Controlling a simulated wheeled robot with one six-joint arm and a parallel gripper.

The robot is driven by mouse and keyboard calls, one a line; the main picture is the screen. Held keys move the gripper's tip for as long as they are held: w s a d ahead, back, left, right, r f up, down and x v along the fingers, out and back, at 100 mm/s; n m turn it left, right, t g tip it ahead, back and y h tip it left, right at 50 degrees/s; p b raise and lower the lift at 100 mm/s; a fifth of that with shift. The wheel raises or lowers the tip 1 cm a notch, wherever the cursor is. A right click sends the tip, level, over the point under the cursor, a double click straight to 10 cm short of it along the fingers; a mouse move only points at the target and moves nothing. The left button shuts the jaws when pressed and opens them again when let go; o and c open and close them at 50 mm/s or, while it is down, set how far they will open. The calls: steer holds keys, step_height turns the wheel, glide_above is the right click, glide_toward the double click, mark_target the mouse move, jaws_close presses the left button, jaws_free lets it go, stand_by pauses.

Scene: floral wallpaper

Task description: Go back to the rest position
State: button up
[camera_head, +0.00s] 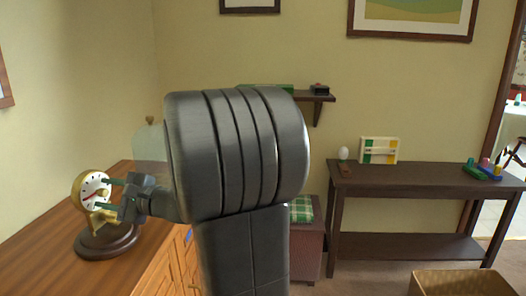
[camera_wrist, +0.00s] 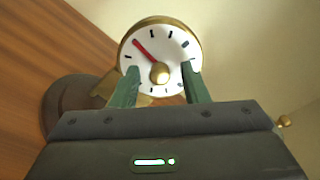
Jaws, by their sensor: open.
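My gripper (camera_head: 110,195) is at the left in the head view, level with a round dial (camera_head: 92,190) with a white face, brass rim and red needle. The dial stands on a dark round base (camera_head: 106,242) on a wooden cabinet top. In the wrist view the two green fingers of my gripper (camera_wrist: 158,84) are apart, in front of the lower part of the dial face (camera_wrist: 160,55). A brass knob (camera_wrist: 159,73) at the dial's centre shows between the fingertips. I cannot tell whether the fingers touch the dial.
A wooden cabinet (camera_head: 50,245) runs along the left wall. A glass dome (camera_head: 150,142) stands behind my gripper. A dark console table (camera_head: 430,178) with small objects is at the right, and a wicker basket (camera_head: 468,282) is on the floor. My arm hides the middle.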

steer(key=m+p, duration=0.4)
steer(key=p, duration=0.1)
steer(key=shift+r+p, duration=0.2)
steer(key=shift+p, duration=0.2)
steer(key=m+p, duration=0.3)
steer(key=p, duration=0.2)
steer(key=shift+m, duration=0.3)
steer(key=shift+f+m+p, duration=0.1)
steer(key=shift+m+p, duration=0.9)
steer(key=shift+p, duration=0.15)
steer(key=shift+f, duration=0.15)
